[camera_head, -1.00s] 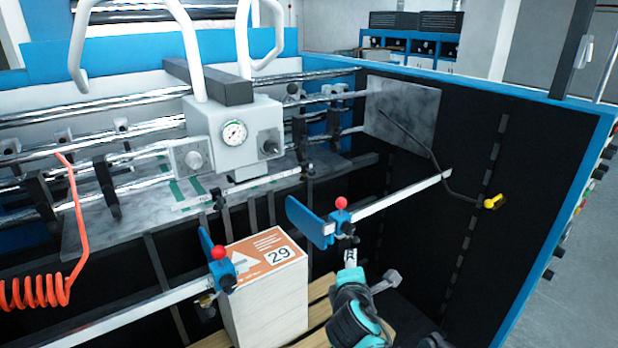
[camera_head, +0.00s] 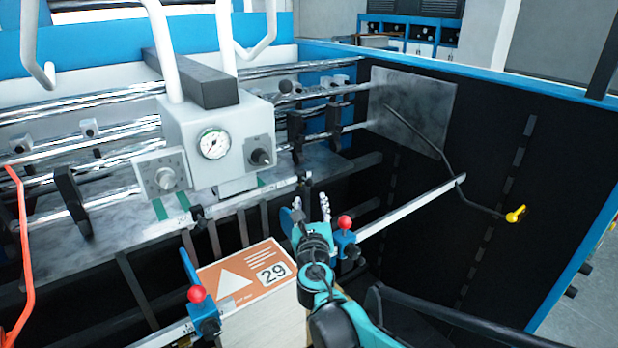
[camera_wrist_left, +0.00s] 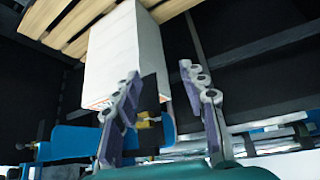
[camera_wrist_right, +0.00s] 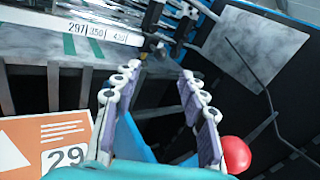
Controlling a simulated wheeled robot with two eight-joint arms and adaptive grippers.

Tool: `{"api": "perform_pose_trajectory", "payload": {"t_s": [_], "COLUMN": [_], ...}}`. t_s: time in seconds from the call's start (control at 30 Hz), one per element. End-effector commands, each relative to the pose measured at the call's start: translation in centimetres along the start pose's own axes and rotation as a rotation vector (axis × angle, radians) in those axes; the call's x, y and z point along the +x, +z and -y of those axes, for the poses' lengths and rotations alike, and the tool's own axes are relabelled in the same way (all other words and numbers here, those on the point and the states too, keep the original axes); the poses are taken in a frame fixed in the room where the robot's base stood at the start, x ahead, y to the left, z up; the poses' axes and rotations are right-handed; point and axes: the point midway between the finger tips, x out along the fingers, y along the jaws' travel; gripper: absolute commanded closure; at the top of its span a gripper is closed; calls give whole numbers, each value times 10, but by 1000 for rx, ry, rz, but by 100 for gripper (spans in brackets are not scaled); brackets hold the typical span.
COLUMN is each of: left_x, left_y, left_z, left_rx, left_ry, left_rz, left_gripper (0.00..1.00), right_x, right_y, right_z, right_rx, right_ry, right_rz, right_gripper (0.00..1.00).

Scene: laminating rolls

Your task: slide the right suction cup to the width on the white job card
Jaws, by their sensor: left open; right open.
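My right gripper (camera_head: 311,207) is open and empty, pointing toward the scale bar (camera_head: 252,202) below the gauge box. In the right wrist view its spread fingers (camera_wrist_right: 158,75) frame a small black holder (camera_wrist_right: 153,46) at the scale's right end. This looks like the right suction cup; it also shows in the head view (camera_head: 304,184). I see a gap between fingers and holder. A similar black holder (camera_head: 198,215) sits left on the bar. The scale reads 297, 350, 430. I cannot make out a white job card. My left gripper (camera_wrist_left: 160,75) is open and empty.
The gauge box (camera_head: 217,142) overhangs the scale. A yellow-handled rod (camera_head: 514,215) is at the right wall.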

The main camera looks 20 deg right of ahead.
Motion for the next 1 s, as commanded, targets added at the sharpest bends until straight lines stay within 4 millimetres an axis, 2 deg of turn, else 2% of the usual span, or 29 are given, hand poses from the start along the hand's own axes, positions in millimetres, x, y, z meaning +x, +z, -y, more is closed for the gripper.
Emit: {"api": "perform_pose_trajectory", "payload": {"t_s": [0.17, 0.5, 0.67, 0.9, 0.97, 1.0], "left_x": [4, 15, 16, 16, 16, 16], "left_y": [3, 11, 12, 12, 12, 12], "left_z": [0, 0, 0, 0, 0, 0], "left_rx": [0, 0, 0, 0, 0, 0], "left_ry": [0, 0, 0, 0, 0, 0], "left_rz": [0, 0, 0, 0, 0, 0], "left_gripper": [57, 57, 57, 57, 57, 57], "right_x": [15, 68, 77, 78, 78, 78], "right_y": [-1, -1, 0, 0, 0, 0], "right_z": [0, 0, 0, 0, 0, 0], "right_rx": [-6, -3, -3, -3, -3, -3], "right_ry": [0, -1, 1, 1, 1, 0], "right_rz": [1, 1, 1, 1, 1, 1], "right_gripper": [58, 58, 58, 58, 71, 82]}}
